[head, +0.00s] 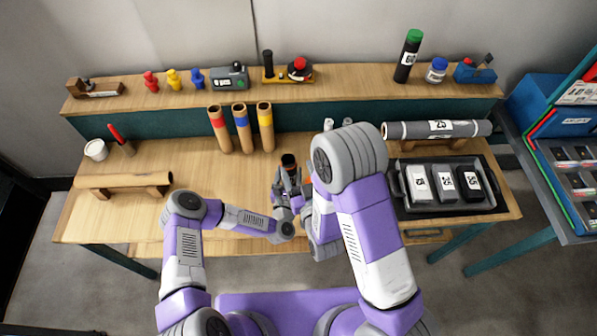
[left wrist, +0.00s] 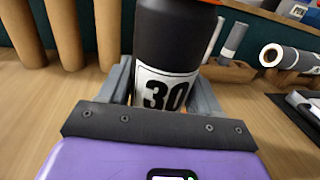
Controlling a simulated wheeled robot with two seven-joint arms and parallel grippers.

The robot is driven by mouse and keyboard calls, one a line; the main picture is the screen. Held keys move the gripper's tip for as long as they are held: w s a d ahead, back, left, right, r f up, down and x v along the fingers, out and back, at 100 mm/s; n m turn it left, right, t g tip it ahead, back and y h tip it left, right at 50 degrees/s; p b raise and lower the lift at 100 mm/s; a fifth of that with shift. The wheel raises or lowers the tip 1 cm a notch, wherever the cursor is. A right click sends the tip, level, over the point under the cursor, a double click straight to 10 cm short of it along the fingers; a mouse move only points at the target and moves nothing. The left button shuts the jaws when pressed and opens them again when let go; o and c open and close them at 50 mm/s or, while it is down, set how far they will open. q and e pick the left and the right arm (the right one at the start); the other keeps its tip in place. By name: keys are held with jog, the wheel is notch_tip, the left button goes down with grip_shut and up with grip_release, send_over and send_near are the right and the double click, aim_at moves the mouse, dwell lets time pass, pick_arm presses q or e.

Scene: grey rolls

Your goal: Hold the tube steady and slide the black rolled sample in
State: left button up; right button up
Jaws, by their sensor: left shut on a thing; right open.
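A black cylinder (head: 289,160) with an orange rim and a white 30 label stands upright above the middle of the bench. It also shows in the left wrist view (left wrist: 172,40), its top cut off. My left gripper (left wrist: 165,82) is shut on its lower part, one grey finger on each side. My right gripper (head: 284,190) is open, crowded in close to the left hand below the cylinder. My right forearm hides part of it, and its fingertips are hard to make out. The inside of the cylinder is too small to read.
Cardboard tubes with red (head: 219,130), blue (head: 242,130) and yellow (head: 265,128) bands stand behind. A brown tube (head: 125,180) lies on a stand at left. A grey roll (head: 412,130) and a black tray (head: 400,207) are at right. The bench's left middle is clear.

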pick_arm(q)
jog(key=o, duration=1.2)
